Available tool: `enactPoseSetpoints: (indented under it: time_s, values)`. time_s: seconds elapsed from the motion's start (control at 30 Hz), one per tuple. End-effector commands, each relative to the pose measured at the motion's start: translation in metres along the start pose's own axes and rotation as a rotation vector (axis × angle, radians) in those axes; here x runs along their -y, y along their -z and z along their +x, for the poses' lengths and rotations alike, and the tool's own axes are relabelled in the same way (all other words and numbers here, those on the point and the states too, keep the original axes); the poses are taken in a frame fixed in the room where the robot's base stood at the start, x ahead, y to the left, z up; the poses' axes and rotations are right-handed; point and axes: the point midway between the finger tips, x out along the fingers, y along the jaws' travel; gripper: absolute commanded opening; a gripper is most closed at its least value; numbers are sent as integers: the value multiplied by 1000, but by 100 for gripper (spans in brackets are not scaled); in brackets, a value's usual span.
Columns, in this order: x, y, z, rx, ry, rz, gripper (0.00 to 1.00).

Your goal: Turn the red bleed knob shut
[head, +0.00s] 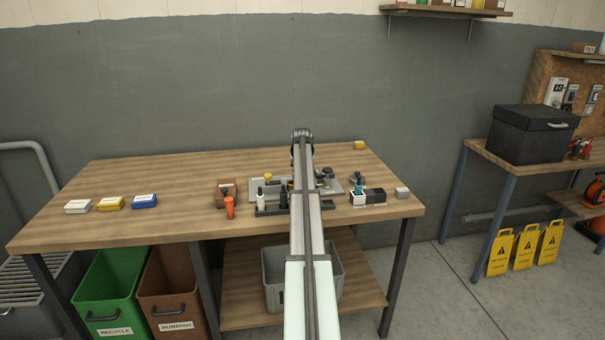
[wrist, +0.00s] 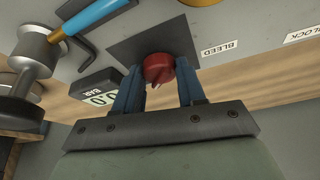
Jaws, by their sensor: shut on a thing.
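The red bleed knob (wrist: 158,68) shows in the wrist view, on a dark square plate (wrist: 176,38) beside a label reading BLEED (wrist: 220,47). It has a raised pointer ridge. My gripper (wrist: 160,80) has its two blue fingers on either side of the knob and is shut on it. In the head view my arm stretches over the workbench and hides the knob and the gripper's fingertips.
In the wrist view a gauge marked BAR (wrist: 97,90), a blue-handled lever (wrist: 95,17) and a metal fitting (wrist: 35,55) lie close to the left. In the head view, yellow and blue boxes (head: 144,201) sit on the bench's left.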

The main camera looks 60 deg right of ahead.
Motion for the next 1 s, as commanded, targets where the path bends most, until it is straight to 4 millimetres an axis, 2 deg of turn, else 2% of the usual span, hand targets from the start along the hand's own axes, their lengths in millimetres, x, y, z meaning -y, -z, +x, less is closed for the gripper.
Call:
enactPoseSetpoints:
  time_s: [0.6,1.0]
  values:
    - [-6,2,1,1,218,-523,9]
    - [-6,3,1,0,305,-733,9]
